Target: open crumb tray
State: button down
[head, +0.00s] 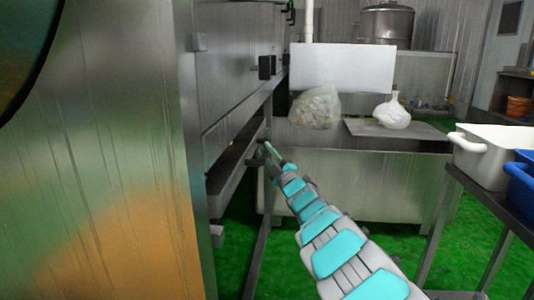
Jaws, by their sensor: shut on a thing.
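The crumb tray (230,172) is a long grey metal tray low on the side of the steel machine, under its upper panels. A dark gap shows above its front. My gripper (266,151) is at the tray's far end, at the end of my white and teal arm. It is small in the picture and shut on the tray's handle, which is mostly hidden by the fingers.
The steel machine (150,130) fills the left side. A steel basin (365,185) stands behind my arm, with a clear bag (316,107) and a white bag (392,112) on top. A cart with a white bin (485,155) and blue bin (522,180) is at right. Green floor (236,255) shows below.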

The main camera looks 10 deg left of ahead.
dwell(0.5)
jog(key=s+d+p, duration=0.1)
jog(key=d, duration=3.6)
jog(key=shift+s+p, duration=0.15)
jog(key=shift+p, duration=0.15)
jog(key=c, duration=0.7)
grip_release()
jog(key=shift+a, duration=0.1)
jog(key=v, duration=0.7)
jog(key=shift+s+f, duration=0.15)
jog(key=shift+s, duration=0.1)
